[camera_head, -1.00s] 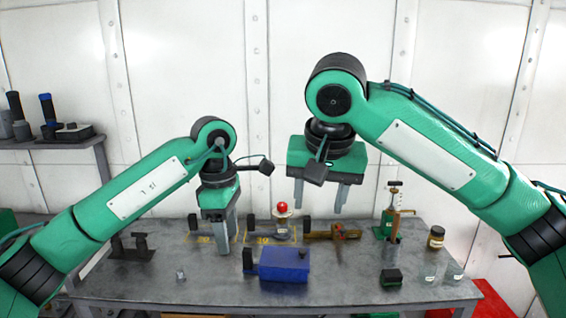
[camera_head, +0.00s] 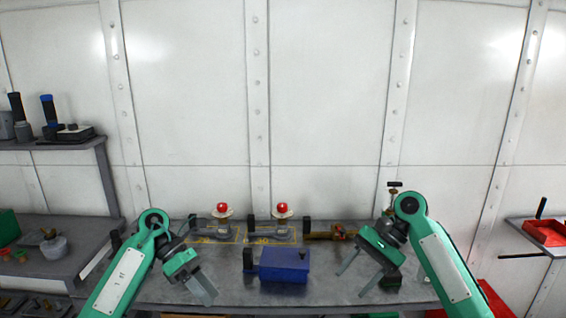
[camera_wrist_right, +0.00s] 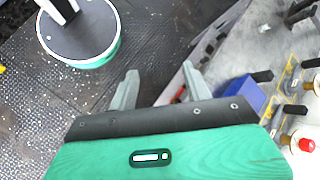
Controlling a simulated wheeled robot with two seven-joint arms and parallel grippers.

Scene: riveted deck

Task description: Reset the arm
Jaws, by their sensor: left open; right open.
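My left arm comes in from the lower left in the head view, and its gripper (camera_head: 196,289) hangs low over the left part of the workbench, fingers apart and empty. My right arm comes in from the lower right, and its gripper (camera_head: 360,272) is over the right part of the bench, fingers apart and empty. In the right wrist view the right gripper's two fingers (camera_wrist_right: 156,92) are apart with nothing between them. Both arms are folded low, and the right gripper is apart from the blue box (camera_head: 284,264).
The grey workbench (camera_head: 225,287) holds two red-topped devices (camera_head: 223,211) (camera_head: 282,212) at the back and a brown tool (camera_head: 330,233). A shelf (camera_head: 50,143) with dark items stands left. A red tray (camera_head: 545,232) is on the right. The wall space above the bench is clear.

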